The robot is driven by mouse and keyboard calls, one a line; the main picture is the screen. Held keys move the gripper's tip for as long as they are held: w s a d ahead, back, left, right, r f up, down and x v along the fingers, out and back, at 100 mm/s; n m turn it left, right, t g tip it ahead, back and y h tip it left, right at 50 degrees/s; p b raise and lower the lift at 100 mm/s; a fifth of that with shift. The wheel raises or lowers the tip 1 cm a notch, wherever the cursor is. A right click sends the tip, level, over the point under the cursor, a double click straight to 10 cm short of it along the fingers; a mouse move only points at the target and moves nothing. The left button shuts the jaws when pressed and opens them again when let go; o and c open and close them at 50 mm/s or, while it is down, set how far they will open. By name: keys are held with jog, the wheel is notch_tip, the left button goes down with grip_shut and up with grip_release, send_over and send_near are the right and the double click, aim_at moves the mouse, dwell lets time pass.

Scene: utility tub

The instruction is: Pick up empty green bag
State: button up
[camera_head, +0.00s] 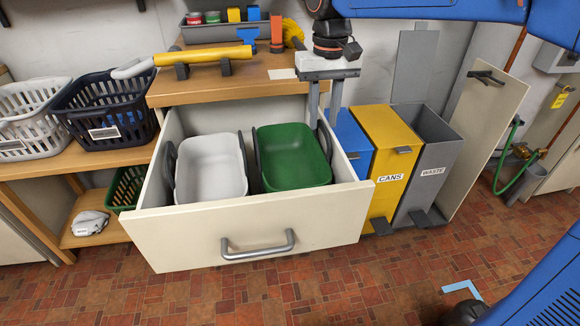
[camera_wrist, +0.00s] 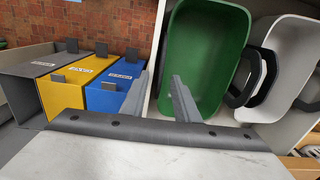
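The green tub (camera_head: 293,160), which I take to be the green bag, sits upright and empty in the open drawer (camera_head: 255,235). It has dark handles at its sides. It also shows in the wrist view (camera_wrist: 203,50). My gripper (camera_head: 324,112) points down at the tub's right rear edge, by the handle. In the wrist view my gripper (camera_wrist: 161,76) is open and empty. One finger overlaps the tub's near rim and the other lies beyond the drawer's side wall. I cannot tell whether either finger touches anything.
A white tub (camera_head: 211,168) stands left of the green one in the drawer. Blue, yellow (camera_head: 390,150) and grey (camera_head: 430,160) bins stand close to the drawer's right. The worktop (camera_head: 220,85) is behind, with a yellow tool on it. Baskets (camera_head: 110,105) stand at left. The front floor is mostly clear.

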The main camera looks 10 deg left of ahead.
grip_shut()
dwell(1.4)
